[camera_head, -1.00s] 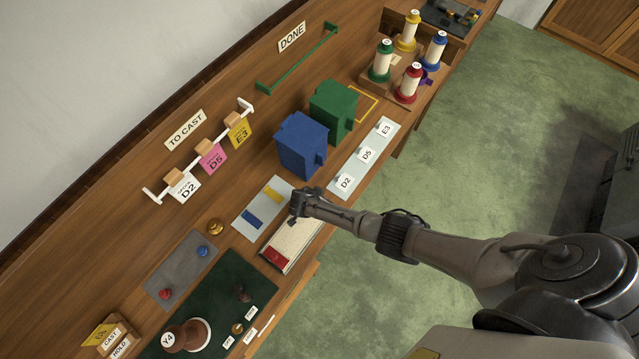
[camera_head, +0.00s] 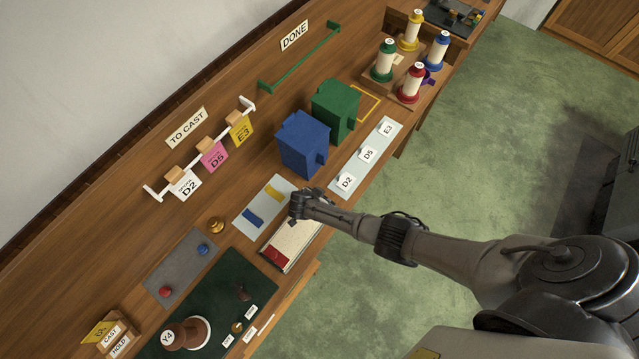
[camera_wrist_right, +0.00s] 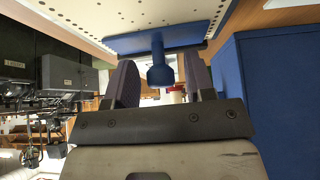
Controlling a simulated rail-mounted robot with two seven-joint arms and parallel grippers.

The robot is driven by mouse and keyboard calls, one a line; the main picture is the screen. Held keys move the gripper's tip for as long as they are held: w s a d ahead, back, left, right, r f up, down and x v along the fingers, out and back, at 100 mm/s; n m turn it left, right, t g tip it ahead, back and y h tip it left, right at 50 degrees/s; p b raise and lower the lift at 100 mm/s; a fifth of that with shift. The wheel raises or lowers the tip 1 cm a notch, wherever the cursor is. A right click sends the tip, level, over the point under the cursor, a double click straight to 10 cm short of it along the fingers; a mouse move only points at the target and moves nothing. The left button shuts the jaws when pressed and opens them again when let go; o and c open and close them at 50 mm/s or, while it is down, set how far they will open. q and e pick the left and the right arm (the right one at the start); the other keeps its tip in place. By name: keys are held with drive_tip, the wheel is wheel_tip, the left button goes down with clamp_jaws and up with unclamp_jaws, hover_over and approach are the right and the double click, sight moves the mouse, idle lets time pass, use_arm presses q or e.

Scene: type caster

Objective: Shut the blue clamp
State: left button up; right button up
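A blue plate with a round blue knob (camera_wrist_right: 160,72) shows in the right wrist view, and it looks like the blue clamp. The knob stands between the two fingers of my right gripper (camera_wrist_right: 162,85), which is open with a visible gap on each side. In the head view my right gripper (camera_head: 294,216) is over the bench between a pale plate (camera_head: 244,228) and a long light tray (camera_head: 306,233). The pale plate carries a blue strip (camera_head: 252,217) and a yellow strip (camera_head: 273,194). Which part in the head view matches the knob I cannot tell. My left gripper is not in view.
A blue box (camera_head: 303,146) and a green box (camera_head: 336,108) stand behind my right gripper; the blue box's wall (camera_wrist_right: 275,100) fills the right of the wrist view. A brass knob (camera_head: 215,225) is to the left. Spools (camera_head: 411,84) stand at the far end.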

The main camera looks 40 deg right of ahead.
drive_tip(key=shift+a+r, duration=0.15)
drive_tip(key=shift+r, duration=0.1)
drive_tip(key=p+v, duration=0.1)
drive_tip(key=v, duration=1.2)
drive_tip(key=shift+r, duration=0.1)
